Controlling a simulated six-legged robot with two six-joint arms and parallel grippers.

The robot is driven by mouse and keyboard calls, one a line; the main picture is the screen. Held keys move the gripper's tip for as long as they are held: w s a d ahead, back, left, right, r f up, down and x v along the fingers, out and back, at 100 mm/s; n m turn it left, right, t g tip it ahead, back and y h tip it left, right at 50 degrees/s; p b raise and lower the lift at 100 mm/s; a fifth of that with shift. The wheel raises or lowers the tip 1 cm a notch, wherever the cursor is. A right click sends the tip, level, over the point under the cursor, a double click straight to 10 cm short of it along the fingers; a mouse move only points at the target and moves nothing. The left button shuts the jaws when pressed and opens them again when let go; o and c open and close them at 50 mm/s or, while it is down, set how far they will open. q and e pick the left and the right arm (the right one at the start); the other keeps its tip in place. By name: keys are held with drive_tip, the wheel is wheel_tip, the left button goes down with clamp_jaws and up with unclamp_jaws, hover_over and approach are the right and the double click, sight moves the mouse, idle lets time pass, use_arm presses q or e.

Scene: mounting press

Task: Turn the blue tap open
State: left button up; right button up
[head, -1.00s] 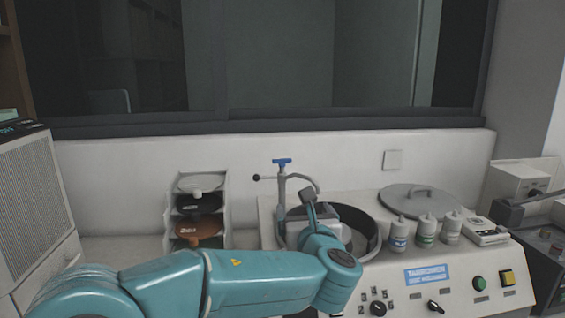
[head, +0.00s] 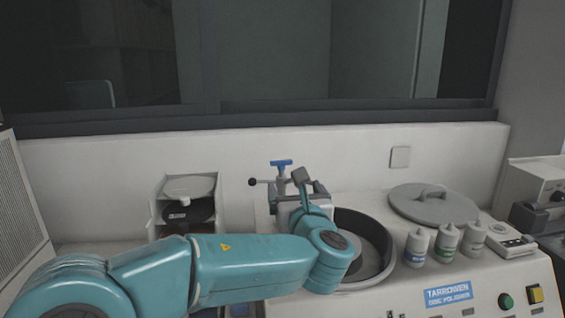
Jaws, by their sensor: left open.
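The blue tap (head: 281,163) is a small T-shaped handle on top of a grey upright pipe behind the round bowl of the disc polisher. My left arm reaches in from the left across the front of the polisher. My left gripper (head: 304,183) is open, just right of the tap and slightly below it in the picture. It looks apart from the handle, but how far apart in depth I cannot tell. The gripper hides the lower pipe and part of the spout. My right gripper is not in view.
The disc polisher (head: 452,291) has its bowl (head: 378,229) open. A wall and window are behind.

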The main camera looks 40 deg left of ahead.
sight(281, 161)
use_arm(q)
drive_tip(key=p+x, duration=0.4)
drive_tip(key=x, duration=1.1)
drive_tip(key=shift+a+p, duration=0.2)
drive_tip(key=shift+p, duration=0.15)
drive_tip(key=shift+w+a, duration=0.1)
drive_tip(key=shift+a, duration=0.2)
